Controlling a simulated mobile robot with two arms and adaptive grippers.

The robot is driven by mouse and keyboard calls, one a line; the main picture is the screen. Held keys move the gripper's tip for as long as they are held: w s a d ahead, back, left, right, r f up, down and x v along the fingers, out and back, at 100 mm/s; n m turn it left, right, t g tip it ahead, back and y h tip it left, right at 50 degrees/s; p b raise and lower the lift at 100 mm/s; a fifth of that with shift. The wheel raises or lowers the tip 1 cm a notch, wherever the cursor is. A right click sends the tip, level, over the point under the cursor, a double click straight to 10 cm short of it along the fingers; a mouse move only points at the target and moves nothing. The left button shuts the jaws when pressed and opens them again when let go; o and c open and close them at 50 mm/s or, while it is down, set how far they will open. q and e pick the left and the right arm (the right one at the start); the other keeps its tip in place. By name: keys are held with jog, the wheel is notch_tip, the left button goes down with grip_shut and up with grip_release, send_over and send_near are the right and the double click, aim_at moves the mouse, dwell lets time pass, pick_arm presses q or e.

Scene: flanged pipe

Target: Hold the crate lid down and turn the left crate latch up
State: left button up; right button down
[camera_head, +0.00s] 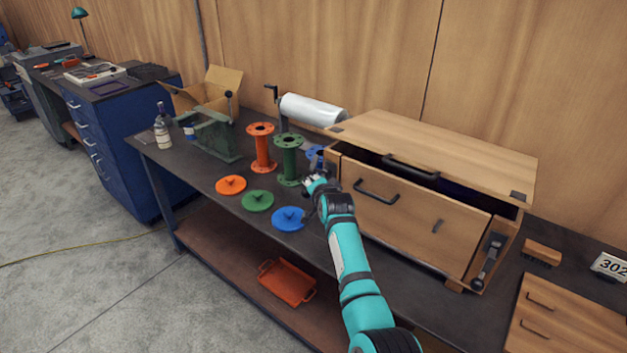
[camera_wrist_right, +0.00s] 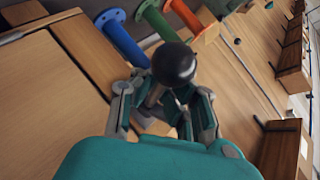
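The wooden crate (camera_head: 410,222) stands on the bench, with its lid (camera_head: 440,145) slightly raised and a dark gap under its front edge. The lid has a black handle (camera_head: 411,167). My right gripper (camera_head: 318,181) is at the crate's front left corner and largely covers the left latch in the head view. In the right wrist view, a black ball knob (camera_wrist_right: 174,64), seemingly of the left latch, sits between the fingers of my right gripper (camera_wrist_right: 163,95). The knob hides the fingertips, so their grip is unclear. My left gripper is out of view.
The right latch (camera_head: 489,258) is on the crate's right front, its knob low. An orange spool (camera_head: 262,150) and green spool (camera_head: 288,160) stand left of my gripper. Orange, green and blue (camera_head: 289,218) discs lie in front. A brush (camera_head: 541,253) lies right of the crate.

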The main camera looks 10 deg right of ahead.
jog(key=shift+s+d+f, duration=0.1)
jog(key=shift+f, duration=0.05)
jog(key=shift+g+p, duration=0.3)
jog(key=shift+s+f+m, duration=0.1)
jog(key=shift+f+m, duration=0.05)
jog(key=shift+m, duration=0.15)
jog(key=c, duration=1.9)
grip_release()
jog(key=o, duration=0.5)
jog(key=shift+s+d+r, duration=0.2)
jog(key=shift+s+r, duration=0.05)
jog(key=shift+r, duration=0.2)
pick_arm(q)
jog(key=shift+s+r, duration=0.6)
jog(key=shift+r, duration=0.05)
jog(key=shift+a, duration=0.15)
pick_arm(e)
jog(key=shift+w, duration=0.15)
